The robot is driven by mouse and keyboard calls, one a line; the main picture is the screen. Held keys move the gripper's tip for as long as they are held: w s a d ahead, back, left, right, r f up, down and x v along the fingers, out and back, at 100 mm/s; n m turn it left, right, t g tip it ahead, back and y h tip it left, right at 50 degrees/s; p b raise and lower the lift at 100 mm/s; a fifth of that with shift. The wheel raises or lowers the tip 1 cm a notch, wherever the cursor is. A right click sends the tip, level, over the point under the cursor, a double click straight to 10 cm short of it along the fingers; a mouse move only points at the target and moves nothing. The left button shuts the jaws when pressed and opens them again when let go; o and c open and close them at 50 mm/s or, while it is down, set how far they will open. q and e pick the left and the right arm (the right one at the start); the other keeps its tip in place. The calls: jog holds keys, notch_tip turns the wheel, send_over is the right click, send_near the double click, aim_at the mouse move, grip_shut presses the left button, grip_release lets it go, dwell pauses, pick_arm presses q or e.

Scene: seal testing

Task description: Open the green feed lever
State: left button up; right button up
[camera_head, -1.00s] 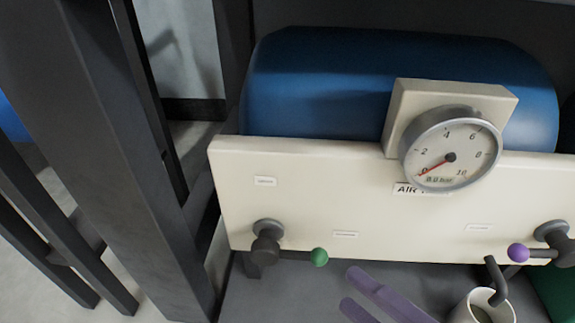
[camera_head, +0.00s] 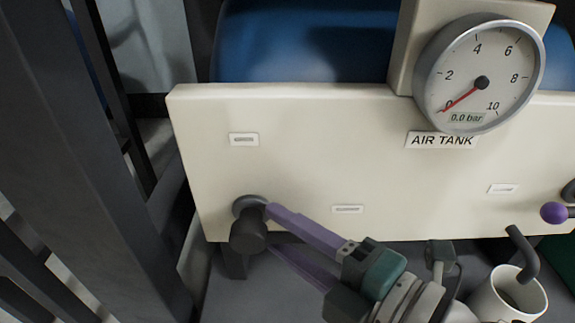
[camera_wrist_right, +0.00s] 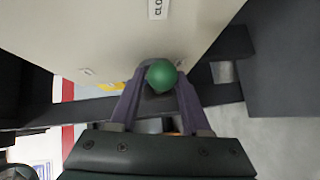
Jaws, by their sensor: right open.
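The green feed lever's dark round pivot (camera_head: 248,232) is at the lower left of the cream panel (camera_head: 300,150). Its green knob (camera_wrist_right: 161,75) shows in the right wrist view between the two purple fingers; in the head view the gripper hides the knob. My right gripper (camera_head: 270,230) is open, its fingers reaching in from the lower right with tips beside the pivot. In the wrist view the right gripper (camera_wrist_right: 160,98) has a finger on each side of the knob; I cannot tell whether either touches it. My left gripper is not in view.
A round gauge (camera_head: 480,75) reads 0.0 bar above the "AIR TANK" label (camera_head: 441,140). A purple-knobbed lever (camera_head: 554,212) is at the panel's right. A white mug-like cup (camera_head: 508,297) stands close to my right wrist. Dark frame posts (camera_head: 85,150) stand at the left.

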jog(key=shift+s, duration=0.1)
jog(key=shift+c, duration=0.3)
grip_shut()
dwell(1.0)
